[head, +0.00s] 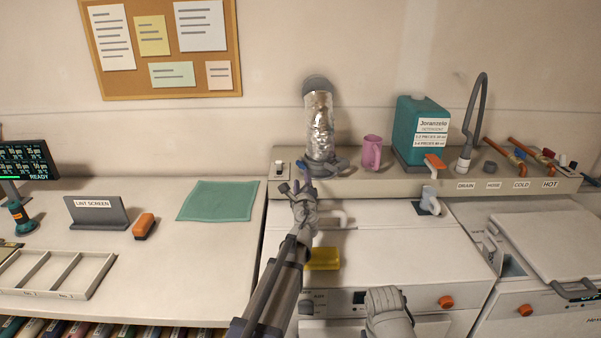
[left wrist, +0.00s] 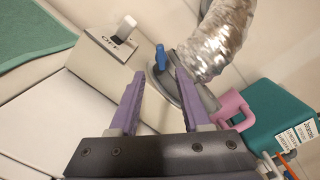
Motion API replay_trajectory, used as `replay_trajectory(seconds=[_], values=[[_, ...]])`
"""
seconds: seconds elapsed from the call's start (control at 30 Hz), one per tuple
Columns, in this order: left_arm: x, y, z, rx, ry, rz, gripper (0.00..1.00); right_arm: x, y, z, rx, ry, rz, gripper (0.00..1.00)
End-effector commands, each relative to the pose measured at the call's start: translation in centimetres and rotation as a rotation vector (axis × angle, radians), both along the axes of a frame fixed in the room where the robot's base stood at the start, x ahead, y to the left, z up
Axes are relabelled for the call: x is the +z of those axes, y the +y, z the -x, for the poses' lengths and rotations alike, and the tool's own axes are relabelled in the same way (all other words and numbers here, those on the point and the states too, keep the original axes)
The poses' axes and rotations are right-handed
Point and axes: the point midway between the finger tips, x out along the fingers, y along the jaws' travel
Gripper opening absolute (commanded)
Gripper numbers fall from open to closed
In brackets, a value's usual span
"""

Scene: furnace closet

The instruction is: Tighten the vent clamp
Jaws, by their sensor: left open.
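The silver vent duct (head: 320,125) rises from the back ledge to a round wall opening. The grey clamp (head: 325,166) sits around its foot and has a small blue lever, which shows clearly in the left wrist view (left wrist: 160,57). My left gripper (head: 303,187) is at the clamp's left front side. In the left wrist view its two purple fingers (left wrist: 160,88) are spread, with the blue lever beyond and between them; nothing is held. A grey ribbed shape at the bottom centre of the head view may be my right gripper; its fingers cannot be made out.
A pink mug (head: 372,152) and a teal jug (head: 420,130) stand right of the duct on the ledge (head: 350,184). A switch box (head: 281,169) is to its left. A yellow sponge (head: 323,258) lies on the white machine top. A green cloth (head: 218,200) lies on the left counter.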

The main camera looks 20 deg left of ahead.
Motion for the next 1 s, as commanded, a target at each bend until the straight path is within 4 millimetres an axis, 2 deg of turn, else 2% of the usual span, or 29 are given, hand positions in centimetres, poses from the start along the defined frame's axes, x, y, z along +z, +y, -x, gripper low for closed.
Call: replay_trajectory(seconds=[0.27, 0.7, 1.0], values=[[0.1, 0.4, -1.3, 0.001, 0.000, 0.001, 0.47, 0.1, 0.0, 0.0, 0.000, 0.000, 0.000, 0.50], [0.1, 2.3, -7.1, 0.001, 0.000, 0.001, 0.47, 0.1, 0.0, 0.0, 0.000, 0.000, 0.000, 0.50], [0.1, 2.4, -7.4, 0.000, 0.000, 0.001, 0.47, 0.1, 0.0, 0.0, 0.000, 0.000, 0.000, 0.50]])
